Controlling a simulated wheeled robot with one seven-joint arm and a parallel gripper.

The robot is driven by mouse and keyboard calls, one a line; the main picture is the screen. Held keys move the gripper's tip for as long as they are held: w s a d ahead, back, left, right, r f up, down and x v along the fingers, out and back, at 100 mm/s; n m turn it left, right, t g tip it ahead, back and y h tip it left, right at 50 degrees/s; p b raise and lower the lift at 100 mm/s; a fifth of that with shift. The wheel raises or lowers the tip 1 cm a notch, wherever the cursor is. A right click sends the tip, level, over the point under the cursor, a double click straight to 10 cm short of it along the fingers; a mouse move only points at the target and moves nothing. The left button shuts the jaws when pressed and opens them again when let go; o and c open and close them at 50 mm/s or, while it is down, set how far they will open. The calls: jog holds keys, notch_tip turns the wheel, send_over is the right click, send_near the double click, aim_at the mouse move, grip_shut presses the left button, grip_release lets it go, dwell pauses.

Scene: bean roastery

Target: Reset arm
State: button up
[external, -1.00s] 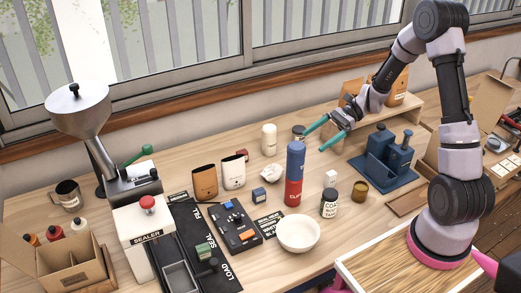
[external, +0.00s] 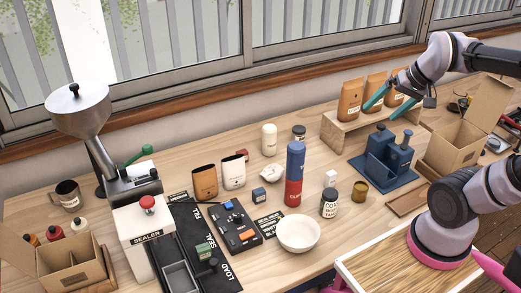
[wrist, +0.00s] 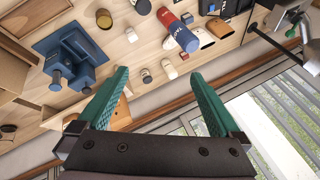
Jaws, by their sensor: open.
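My gripper (external: 388,98) is open and empty, with green fingers spread apart. In the external view it is at the upper right, in front of the brown bags (external: 350,100) on the wooden riser (external: 345,133). In the wrist view the gripper (wrist: 160,95) has its fingers apart with nothing between them, and the workbench (wrist: 160,48) appears beyond them. My arm reaches in from the right edge of the external view.
A blue fixture (external: 384,158) stands below my gripper, with an open cardboard box (external: 450,145) to its right. A blue and red cylinder (external: 295,175), a white bowl (external: 298,234) and a sealer (external: 145,243) stand farther left. Windows line the back wall.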

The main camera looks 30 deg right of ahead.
jog(key=shift+s+d+r+n+t+h, duration=0.4)
jog(key=shift+s+d+r+n+t, duration=0.2)
jog(key=shift+s+r+t, duration=0.25)
jog(key=shift+r, duration=0.1)
dwell(0.8)
